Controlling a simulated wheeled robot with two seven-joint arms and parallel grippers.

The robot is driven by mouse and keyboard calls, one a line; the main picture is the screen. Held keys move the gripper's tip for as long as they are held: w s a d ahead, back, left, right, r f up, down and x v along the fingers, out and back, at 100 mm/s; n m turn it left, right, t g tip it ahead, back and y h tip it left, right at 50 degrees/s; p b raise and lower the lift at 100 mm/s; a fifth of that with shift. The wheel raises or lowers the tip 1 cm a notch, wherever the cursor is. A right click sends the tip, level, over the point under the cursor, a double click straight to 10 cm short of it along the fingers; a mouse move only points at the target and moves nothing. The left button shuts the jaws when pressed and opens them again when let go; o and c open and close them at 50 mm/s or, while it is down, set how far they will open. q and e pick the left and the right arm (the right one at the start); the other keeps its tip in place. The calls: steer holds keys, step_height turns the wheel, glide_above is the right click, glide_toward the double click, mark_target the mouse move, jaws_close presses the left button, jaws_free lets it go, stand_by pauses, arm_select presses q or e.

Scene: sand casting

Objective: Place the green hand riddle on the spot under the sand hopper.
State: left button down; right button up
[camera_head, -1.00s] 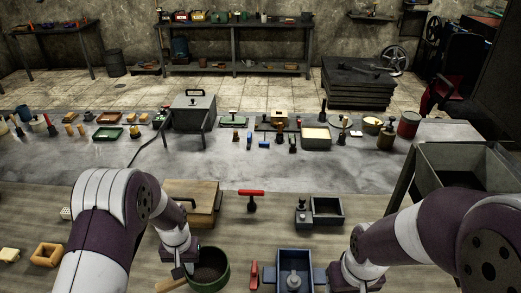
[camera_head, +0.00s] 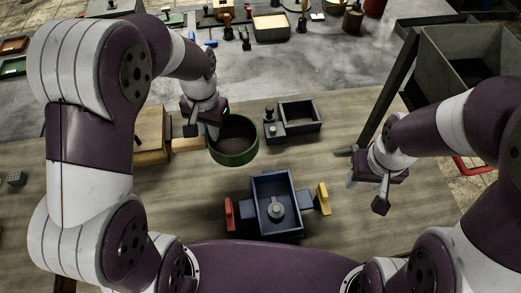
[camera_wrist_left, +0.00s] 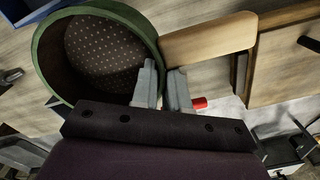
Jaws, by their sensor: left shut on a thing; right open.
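The green hand riddle (camera_head: 234,156) is a round green frame with a dark mesh floor and a pale wooden handle (camera_head: 188,145). In the left wrist view, the riddle (camera_wrist_left: 46,58) fills the upper left and its handle (camera_wrist_left: 212,38) points right. My left gripper (camera_head: 213,130) is shut on the riddle near where handle and rim meet; its fingers also show in the left wrist view (camera_wrist_left: 165,88). I cannot tell the riddle's height above the bench. The sand hopper (camera_head: 458,78) is a grey bin on legs at the right. My right gripper (camera_head: 354,179) is open and empty left of it.
A blue box (camera_head: 257,206) with a grey knob inside stands in front of the riddle, between red (camera_head: 229,214) and yellow (camera_head: 323,198) pieces. A small dark box (camera_head: 318,115) is just right of the riddle. A wooden box (camera_head: 152,132) lies left.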

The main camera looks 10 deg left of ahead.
arm_select(q)
steer(key=shift+s+f, duration=0.35)
steer(key=shift+f, duration=0.25)
steer(key=shift+s+f, duration=0.35)
steer(key=shift+f, duration=0.25)
steer(key=f, duration=0.4)
steer(key=w+f, duration=0.1)
steer(key=f, duration=0.1)
steer(key=shift+f+p, duration=0.35)
steer(key=shift+s+f, duration=0.15)
steer(key=shift+f, duration=0.2)
arm_select(e)
steer(key=shift+s+r, duration=0.35)
steer(key=shift+w, duration=0.1)
arm_select(q)
steer(key=shift+f, duration=0.2)
steer(key=c, duration=1.1)
jaws_free()
steer(key=shift+c, duration=0.2)
steer(key=shift+r, duration=0.1)
